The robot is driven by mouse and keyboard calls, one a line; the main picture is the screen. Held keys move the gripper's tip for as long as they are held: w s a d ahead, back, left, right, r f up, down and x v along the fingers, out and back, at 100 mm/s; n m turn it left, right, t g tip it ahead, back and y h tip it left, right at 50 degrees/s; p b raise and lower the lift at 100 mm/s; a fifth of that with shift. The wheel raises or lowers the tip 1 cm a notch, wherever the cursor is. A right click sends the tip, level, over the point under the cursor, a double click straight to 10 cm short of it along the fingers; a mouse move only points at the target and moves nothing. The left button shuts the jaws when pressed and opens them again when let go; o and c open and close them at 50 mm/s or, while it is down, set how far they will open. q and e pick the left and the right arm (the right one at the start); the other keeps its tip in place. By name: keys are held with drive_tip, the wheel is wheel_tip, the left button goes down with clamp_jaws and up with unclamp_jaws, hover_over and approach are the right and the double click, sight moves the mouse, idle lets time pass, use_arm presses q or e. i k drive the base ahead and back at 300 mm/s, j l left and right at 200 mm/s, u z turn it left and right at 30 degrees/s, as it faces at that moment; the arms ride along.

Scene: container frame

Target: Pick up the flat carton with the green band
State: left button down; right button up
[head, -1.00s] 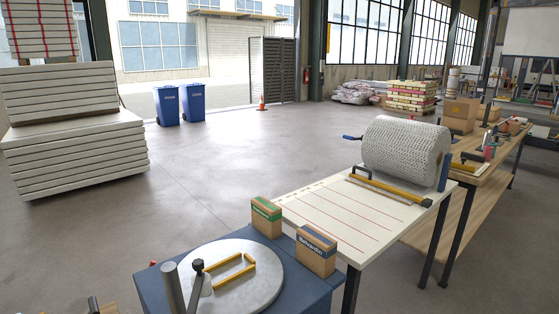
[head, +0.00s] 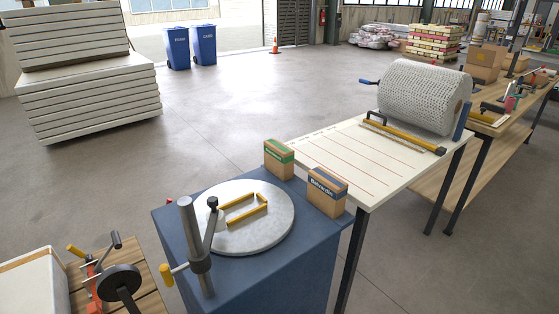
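The flat carton with the green band (head: 279,159) is a small brown box standing upright at the far edge of the blue machine cabinet, behind the round plate. A second brown carton with a dark blue band (head: 326,191) stands to its right, a little nearer, with a gap between them. Neither of my grippers shows in the head view.
The blue cabinet (head: 304,274) carries a round grey plate (head: 271,236) with a yellow bracket and a metal post with a lever (head: 196,249). A white table (head: 397,178) with a bubble-wrap roll (head: 418,94) adjoins at right. A wooden bench (head: 150,296) stands at lower left. Open floor lies behind.

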sight(278, 158)
drive_tip(key=l+u, duration=0.1)
drive_tip(key=u, duration=0.35)
drive_tip(key=i+l+u, duration=0.1)
drive_tip(key=u, duration=0.3)
drive_tip(key=l+u, duration=0.1)
drive_tip(key=u, duration=0.35)
drive_tip(key=l+u, duration=0.25)
drive_tip(key=l, duration=0.2)
drive_tip(key=l+u, duration=0.25)
drive_tip(key=l, duration=0.2)
drive_tip(key=k+l+u, duration=0.15)
drive_tip(key=l+u, duration=0.15)
drive_tip(key=l, duration=0.15)
drive_tip(key=k+l+u, duration=0.1)
drive_tip(key=l+u, duration=0.15)
drive_tip(key=l, duration=0.15)
